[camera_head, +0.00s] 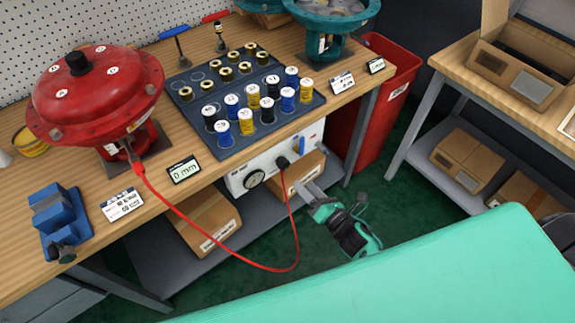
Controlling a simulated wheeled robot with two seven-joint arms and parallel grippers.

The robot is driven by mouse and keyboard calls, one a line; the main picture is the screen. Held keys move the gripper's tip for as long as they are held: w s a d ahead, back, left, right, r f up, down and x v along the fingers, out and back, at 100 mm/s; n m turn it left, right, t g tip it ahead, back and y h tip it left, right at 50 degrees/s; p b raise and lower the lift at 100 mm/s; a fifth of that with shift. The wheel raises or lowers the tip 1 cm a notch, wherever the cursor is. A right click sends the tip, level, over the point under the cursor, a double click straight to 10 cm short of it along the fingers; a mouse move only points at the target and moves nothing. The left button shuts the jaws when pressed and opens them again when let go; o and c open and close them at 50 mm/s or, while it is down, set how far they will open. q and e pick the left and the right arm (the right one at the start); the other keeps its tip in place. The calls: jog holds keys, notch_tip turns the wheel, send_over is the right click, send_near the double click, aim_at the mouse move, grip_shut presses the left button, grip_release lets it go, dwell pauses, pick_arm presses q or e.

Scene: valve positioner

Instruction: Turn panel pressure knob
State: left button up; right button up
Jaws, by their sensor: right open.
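The white pressure panel (270,171) is mounted under the front edge of the workbench. It carries a round dial gauge (255,179), and a black knob (283,161) sits to the gauge's right. A red hose (230,250) runs from the red actuator (98,95) on the bench, loops down and rises to the panel just below the knob. My right gripper (304,185) is open, in front of the panel, below and to the right of the knob, and appears apart from it. My left gripper is not in view.
A display reading "0 mm" (184,170) stands at the bench edge. A dark tray (190,92) holds several coloured spools. A blue vise (60,215) sits at the left, a teal actuator (325,40) at the back. Cardboard boxes (208,222) lie on the shelf below. A red bin (365,110) stands right.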

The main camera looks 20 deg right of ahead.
aim_at(286, 166)
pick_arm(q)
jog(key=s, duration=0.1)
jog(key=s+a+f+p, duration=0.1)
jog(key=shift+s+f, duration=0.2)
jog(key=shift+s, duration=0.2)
pick_arm(e)
jog(key=x, duration=0.9)
jog(key=shift+w+a, duration=0.1)
jog(key=shift+w, duration=0.1)
jog(key=c, duration=1)
jog(key=shift+o, duration=0.2)
jog(key=shift+m, duration=0.3)
